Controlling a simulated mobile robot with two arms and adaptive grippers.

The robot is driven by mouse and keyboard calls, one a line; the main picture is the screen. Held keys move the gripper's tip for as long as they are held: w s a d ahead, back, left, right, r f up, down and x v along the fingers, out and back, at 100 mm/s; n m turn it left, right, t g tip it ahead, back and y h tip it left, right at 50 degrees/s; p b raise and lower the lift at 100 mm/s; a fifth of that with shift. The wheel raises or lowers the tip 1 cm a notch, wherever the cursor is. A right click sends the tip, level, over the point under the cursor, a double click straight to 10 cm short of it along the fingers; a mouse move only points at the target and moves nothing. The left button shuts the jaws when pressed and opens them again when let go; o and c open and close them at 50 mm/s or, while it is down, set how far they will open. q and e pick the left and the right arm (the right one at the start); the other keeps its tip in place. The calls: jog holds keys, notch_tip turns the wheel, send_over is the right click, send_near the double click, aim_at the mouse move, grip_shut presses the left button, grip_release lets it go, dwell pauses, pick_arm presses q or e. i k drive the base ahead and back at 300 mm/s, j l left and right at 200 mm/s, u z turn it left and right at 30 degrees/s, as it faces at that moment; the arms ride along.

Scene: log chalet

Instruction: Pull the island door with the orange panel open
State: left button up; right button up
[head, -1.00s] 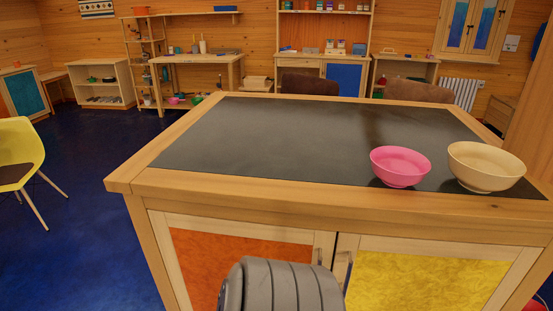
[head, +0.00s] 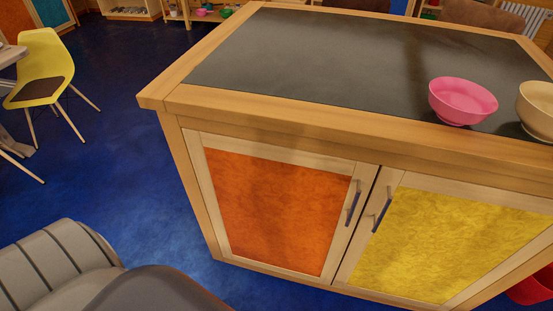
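The island (head: 300,137) stands ahead of me, with a dark top and a wooden frame. Its door with the orange panel (head: 277,211) is on the left of the front and is shut. A metal bar handle (head: 353,202) stands upright near that door's right edge. The door with the yellow panel (head: 455,243) is beside it on the right, also shut, with its own handle (head: 382,209). Grey ribbed arm parts of mine show at the lower left, apart from the island. Neither gripper's fingers are in view.
A pink bowl (head: 462,101) and a cream bowl (head: 537,110) stand on the island top at the right. A yellow chair (head: 42,72) stands at the left by a table edge. A red object (head: 532,288) is low at the right. Blue floor is clear left of the island.

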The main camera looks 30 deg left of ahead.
aim_at(294, 212)
jog(key=u, duration=1.05)
